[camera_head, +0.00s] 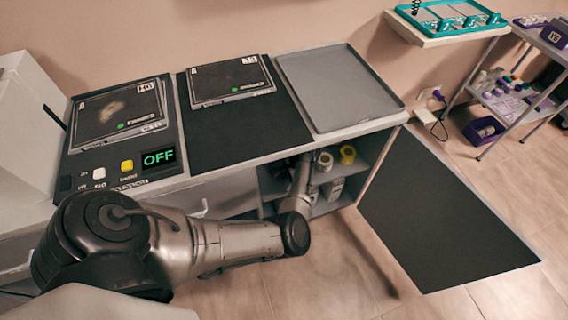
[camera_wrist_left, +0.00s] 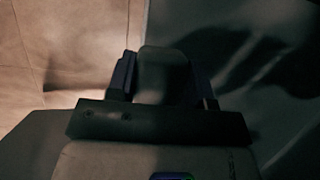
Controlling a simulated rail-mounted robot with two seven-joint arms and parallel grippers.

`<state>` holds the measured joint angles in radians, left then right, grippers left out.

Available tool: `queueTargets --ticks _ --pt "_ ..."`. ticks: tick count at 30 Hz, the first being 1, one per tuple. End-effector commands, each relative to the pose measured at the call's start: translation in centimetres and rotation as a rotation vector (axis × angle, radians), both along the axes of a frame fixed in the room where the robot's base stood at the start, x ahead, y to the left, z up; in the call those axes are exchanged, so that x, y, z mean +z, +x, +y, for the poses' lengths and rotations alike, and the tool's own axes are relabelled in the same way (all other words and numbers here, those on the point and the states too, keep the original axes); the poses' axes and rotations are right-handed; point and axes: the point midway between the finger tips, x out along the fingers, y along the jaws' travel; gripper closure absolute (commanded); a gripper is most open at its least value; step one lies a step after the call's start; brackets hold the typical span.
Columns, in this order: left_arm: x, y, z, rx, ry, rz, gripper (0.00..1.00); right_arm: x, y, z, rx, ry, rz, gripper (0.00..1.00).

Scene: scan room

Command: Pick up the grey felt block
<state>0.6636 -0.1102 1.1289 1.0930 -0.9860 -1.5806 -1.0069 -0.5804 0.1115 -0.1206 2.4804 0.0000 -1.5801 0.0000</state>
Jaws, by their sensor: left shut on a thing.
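My left gripper (camera_wrist_left: 162,72) is shut on a dark grey block with a rounded top (camera_wrist_left: 164,62), which sits between the two fingers in the left wrist view. I take it for the grey felt block; the picture is dark and its felt surface cannot be made out. In the head view my left arm reaches across to the open cabinet (camera_head: 268,190), and its far end is at the shelf opening. The block cannot be made out there. My right gripper is in neither view.
Yellow rolls (camera_head: 348,154) and a pale box (camera_head: 333,188) are on the cabinet shelves, right of my arm. A large dark panel (camera_head: 440,215) stands out at the cabinet's right. On top are two flat dark devices (camera_head: 118,110) (camera_head: 230,80) and an empty grey tray (camera_head: 340,88).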

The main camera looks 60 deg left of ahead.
Motion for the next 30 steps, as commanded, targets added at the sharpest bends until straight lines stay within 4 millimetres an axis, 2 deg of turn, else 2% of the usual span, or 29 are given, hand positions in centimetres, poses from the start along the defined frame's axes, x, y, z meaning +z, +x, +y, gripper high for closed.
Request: queueTargets --ticks 1,3,9,15,21,30 --pt "0.9 -0.2 -1.4 -0.004 -0.003 0.005 0.76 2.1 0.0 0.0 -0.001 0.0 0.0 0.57" --pt "0.9 -0.4 -3.0 -0.005 -0.003 0.004 0.76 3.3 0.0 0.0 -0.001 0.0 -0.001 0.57" --pt "0.6 -0.8 -7.3 -0.004 -0.002 0.004 0.76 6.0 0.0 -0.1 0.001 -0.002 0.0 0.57" --pt "0.3 -1.0 -10.5 -0.002 -0.003 0.002 0.76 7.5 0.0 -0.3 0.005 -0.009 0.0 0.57" --pt "0.1 -1.1 -12.1 0.0 0.001 0.001 0.76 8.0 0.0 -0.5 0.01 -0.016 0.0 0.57" --pt "-0.1 -1.2 -12.7 0.0 0.0 0.001 0.76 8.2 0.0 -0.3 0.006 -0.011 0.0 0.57"
